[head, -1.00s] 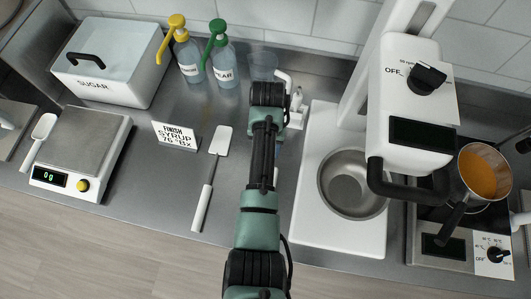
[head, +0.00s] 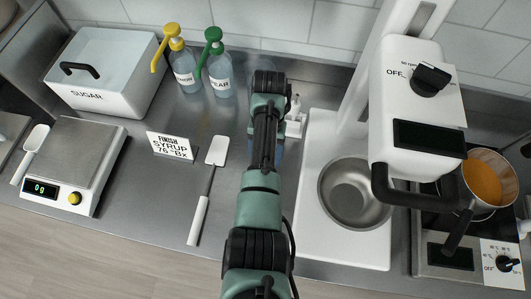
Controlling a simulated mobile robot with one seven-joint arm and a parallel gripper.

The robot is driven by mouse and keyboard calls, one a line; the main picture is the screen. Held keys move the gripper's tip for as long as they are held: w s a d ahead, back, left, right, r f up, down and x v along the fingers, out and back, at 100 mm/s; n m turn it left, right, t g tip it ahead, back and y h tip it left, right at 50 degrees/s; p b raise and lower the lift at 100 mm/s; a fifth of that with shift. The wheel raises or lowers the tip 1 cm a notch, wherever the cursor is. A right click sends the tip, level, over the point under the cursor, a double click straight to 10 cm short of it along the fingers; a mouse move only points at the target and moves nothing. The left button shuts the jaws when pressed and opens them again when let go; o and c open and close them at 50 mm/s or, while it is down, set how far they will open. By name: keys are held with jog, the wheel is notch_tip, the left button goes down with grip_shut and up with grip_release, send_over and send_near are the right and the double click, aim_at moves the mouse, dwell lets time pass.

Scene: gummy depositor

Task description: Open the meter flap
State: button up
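A small white device (head: 295,118), which looks like the meter, stands on the steel counter just right of my wrist, beside the mixer base. It is partly hidden by my arm, and I cannot make out its flap or whether it is open or shut. My arm reaches forward over the counter and its wrist (head: 268,85) is above and left of the white device. My gripper's fingers are hidden beneath the wrist, so I cannot see whether they are open or touching anything.
Right stand a white mixer (head: 415,150), its steel bowl (head: 352,194), and a pot (head: 487,182) of orange liquid. Left are a spatula (head: 206,190), a syrup sign (head: 172,146), pump bottles (head: 186,70), a scale (head: 72,165) and a sugar bin (head: 110,70). Bare counter lies around the spatula.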

jog(key=shift+o, duration=0.6)
jog(key=shift+r, duration=0.2)
notch_tip(320, 180, up, 12)
jog(key=w+p, duration=0.2)
jog(key=p, duration=0.1)
jog(key=shift+w+d+r, duration=0.15)
jog(key=shift+d+r, duration=0.05)
jog(key=shift+r, duration=0.05)
